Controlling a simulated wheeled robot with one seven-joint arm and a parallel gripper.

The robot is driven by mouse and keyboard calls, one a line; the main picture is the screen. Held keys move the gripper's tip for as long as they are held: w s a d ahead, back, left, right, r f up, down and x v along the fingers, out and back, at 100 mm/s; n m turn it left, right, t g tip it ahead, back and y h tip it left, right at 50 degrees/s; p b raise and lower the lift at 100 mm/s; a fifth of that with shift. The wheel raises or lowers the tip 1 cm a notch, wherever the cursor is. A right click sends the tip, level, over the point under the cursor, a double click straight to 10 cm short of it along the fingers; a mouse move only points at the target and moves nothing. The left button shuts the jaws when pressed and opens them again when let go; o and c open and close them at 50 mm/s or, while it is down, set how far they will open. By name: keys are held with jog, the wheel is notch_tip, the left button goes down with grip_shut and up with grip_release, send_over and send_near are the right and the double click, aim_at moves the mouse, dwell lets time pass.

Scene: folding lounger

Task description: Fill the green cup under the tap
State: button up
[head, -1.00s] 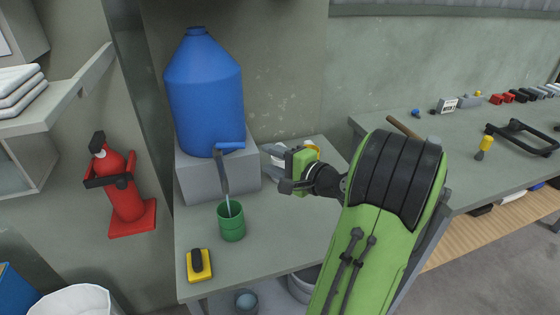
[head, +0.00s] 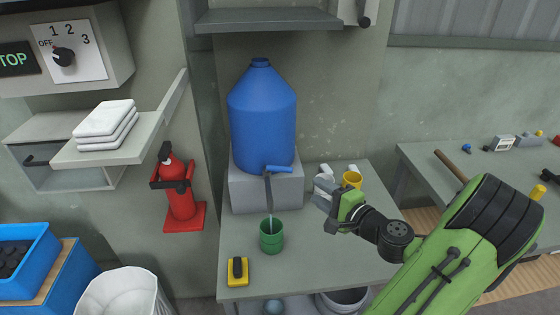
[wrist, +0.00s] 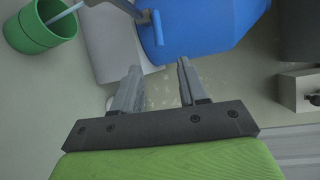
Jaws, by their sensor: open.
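The green cup (head: 271,236) stands upright on the table, under the tap (head: 270,185). A thin pale stream runs from the tap down into the cup; it also shows in the wrist view (wrist: 66,13). The cup is at the upper left of the wrist view (wrist: 42,27). The tap's blue handle (head: 279,169) is on the front of the blue water container (head: 263,115). My gripper (head: 322,195) is open and empty, to the right of the tap and apart from it. Its two fingers (wrist: 158,88) show in the wrist view with nothing between them. The water level is not visible.
The container sits on a grey block (head: 267,196). A yellow and black item (head: 237,271) lies left of the cup. A red fire extinguisher (head: 179,188) is at the left.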

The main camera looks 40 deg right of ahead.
aim_at(288, 171)
jog(key=w, duration=0.5)
jog(key=w+d+f, duration=0.1)
jog(key=w, duration=0.4)
jog(key=w+f, duration=0.1)
jog(key=w, duration=0.4)
jog(key=shift+d+f, duration=0.2)
jog(key=shift+c, duration=0.2)
grip_shut()
